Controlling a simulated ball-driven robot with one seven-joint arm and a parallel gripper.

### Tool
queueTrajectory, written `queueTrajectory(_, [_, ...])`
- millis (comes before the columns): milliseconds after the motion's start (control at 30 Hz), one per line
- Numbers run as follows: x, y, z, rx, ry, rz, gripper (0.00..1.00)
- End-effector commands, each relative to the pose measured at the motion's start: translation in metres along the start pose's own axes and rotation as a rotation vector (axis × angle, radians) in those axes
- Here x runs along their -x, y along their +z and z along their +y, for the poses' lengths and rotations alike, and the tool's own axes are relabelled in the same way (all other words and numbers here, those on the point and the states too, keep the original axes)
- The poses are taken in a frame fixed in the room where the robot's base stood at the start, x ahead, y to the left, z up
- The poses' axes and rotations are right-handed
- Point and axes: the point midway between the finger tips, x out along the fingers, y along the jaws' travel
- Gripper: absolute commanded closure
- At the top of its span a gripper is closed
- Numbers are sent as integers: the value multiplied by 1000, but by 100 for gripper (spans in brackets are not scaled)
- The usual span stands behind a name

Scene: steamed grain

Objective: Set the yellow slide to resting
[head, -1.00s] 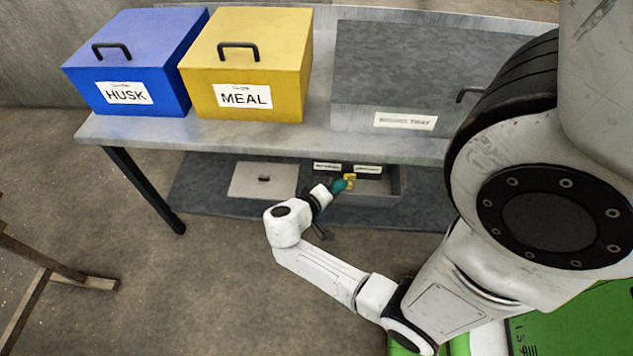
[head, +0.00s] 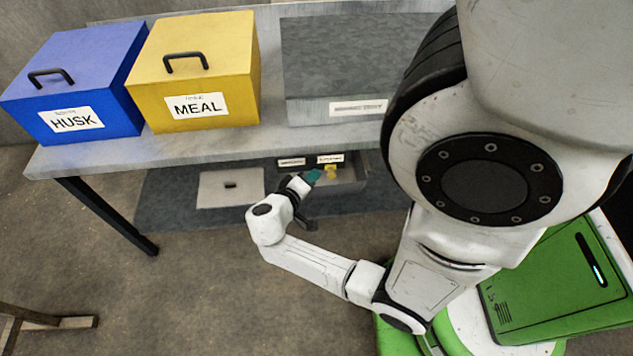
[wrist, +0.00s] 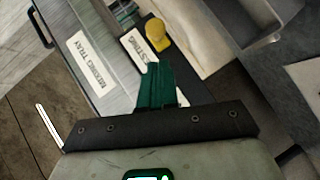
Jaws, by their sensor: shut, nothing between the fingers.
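The yellow slide (head: 331,172) is a small knob in the recess under the grey tray box, below the right one of two small labels. In the wrist view the slide (wrist: 157,34) sits beside a white label (wrist: 139,49) whose visible letters read "STING"; the rest is behind my fingers. My gripper (head: 314,176) has teal fingers, shut and empty, just left of the slide. In the wrist view my gripper (wrist: 154,72) points at the slide, with its tips close to it. I cannot tell whether they touch.
A mixing tray label (wrist: 88,68) is on the grey box (head: 340,65) above. The blue HUSK box (head: 75,85) and yellow MEAL box (head: 195,70) stand on the grey bench (head: 90,160). The bench overhangs the recess. A pale panel (head: 225,187) lies left of the recess.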

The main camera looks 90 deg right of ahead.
Motion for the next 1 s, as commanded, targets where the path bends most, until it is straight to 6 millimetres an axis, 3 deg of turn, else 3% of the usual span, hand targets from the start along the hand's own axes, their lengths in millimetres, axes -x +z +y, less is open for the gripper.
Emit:
queueTrajectory(33, [3, -9, 3, -3, -2, 4, 100])
queueTrajectory(300, [65, -7, 0, -1, -5, 9, 100])
queueTrajectory(500, [93, -7, 0, -1, -4, 7, 100])
queueTrajectory(1000, [102, -6, 1, 0, -3, 5, 100])
